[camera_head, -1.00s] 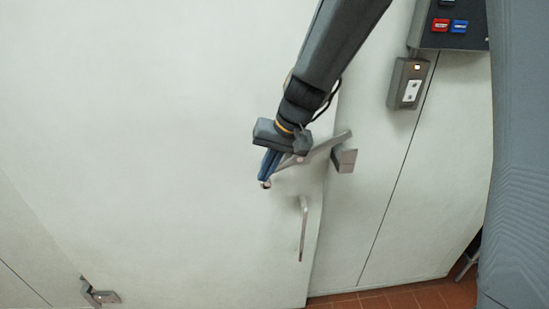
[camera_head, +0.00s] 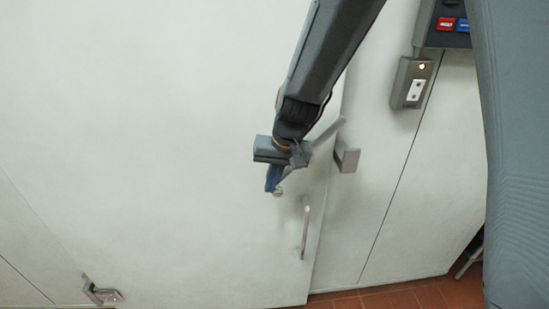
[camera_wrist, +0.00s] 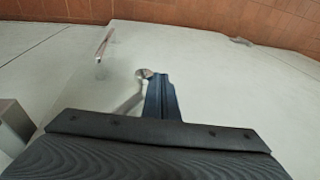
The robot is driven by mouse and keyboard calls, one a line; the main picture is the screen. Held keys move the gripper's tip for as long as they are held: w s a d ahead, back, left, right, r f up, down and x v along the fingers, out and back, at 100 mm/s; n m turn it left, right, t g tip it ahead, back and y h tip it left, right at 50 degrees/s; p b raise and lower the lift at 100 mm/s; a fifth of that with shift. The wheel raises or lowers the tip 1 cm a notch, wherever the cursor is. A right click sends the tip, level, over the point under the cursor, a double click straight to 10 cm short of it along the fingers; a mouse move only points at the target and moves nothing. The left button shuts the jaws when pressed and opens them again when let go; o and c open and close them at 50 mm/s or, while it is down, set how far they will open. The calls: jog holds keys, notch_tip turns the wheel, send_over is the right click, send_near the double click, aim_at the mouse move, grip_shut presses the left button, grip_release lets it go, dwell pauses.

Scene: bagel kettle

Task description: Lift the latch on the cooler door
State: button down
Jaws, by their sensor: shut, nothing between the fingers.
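The cooler door (camera_head: 150,120) is a large pale panel, and it looks closed. Its latch is a grey metal lever (camera_head: 328,132) that slants steeply, its free end up and to the right, above the grey keeper block (camera_head: 347,160) on the frame. My gripper (camera_head: 275,187) is shut and empty, its blue fingers pointing down beside the lever's lower left end. In the wrist view the shut fingers (camera_wrist: 160,88) are right beside the lever's rounded end (camera_wrist: 146,73); I cannot tell whether they touch. The lever's middle is partly hidden by my gripper in the head view.
A vertical pull handle (camera_head: 305,232) is on the door below the latch. A hinge (camera_head: 101,292) is at the lower left. A grey switch box (camera_head: 412,83) and a panel with red and blue buttons (camera_head: 452,24) are on the right wall. The floor (camera_head: 400,300) is reddish tile.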

jog(key=shift+d+f, duration=0.1)
jog(key=shift+f, duration=0.1)
dwell(0.4)
jog(key=shift+r, duration=0.1)
jog(key=s+a+r, duration=0.1)
jog(key=a+r, duration=0.1)
jog(key=r, duration=0.4)
jog(key=s+a+r+p, duration=0.1)
jog(key=s+a+r, duration=0.1)
jog(key=r, duration=0.4)
jog(key=shift+a+r, duration=0.3)
jog(key=shift+a, duration=0.2)
jog(key=shift+s, duration=0.1)
